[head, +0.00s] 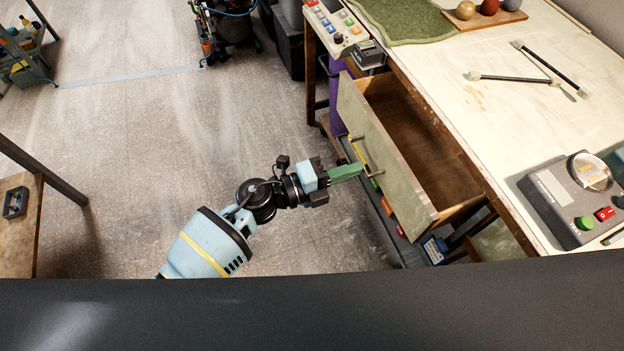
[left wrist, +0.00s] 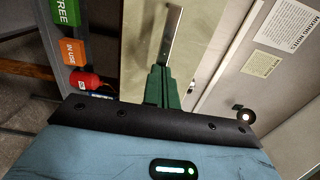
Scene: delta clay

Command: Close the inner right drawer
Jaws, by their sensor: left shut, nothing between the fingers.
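The drawer (head: 395,165) under the white-topped table is pulled out, and its empty inside shows. Its pale green front also fills the upper middle of the left wrist view (left wrist: 139,45). A metal bar handle (left wrist: 173,36) is on that front. My left gripper (head: 360,169) is shut and empty, with its green fingers (left wrist: 162,88) pointing at the drawer front near the handle. I cannot tell whether the fingertips touch the front or handle. My right gripper is not in view.
The white tabletop (head: 485,110) holds a control box (head: 570,205) with buttons, dark rods (head: 515,78), a green mat (head: 405,18) and several balls. The floor (head: 150,140) left of my arm is clear. A wooden bench (head: 22,240) stands at the left.

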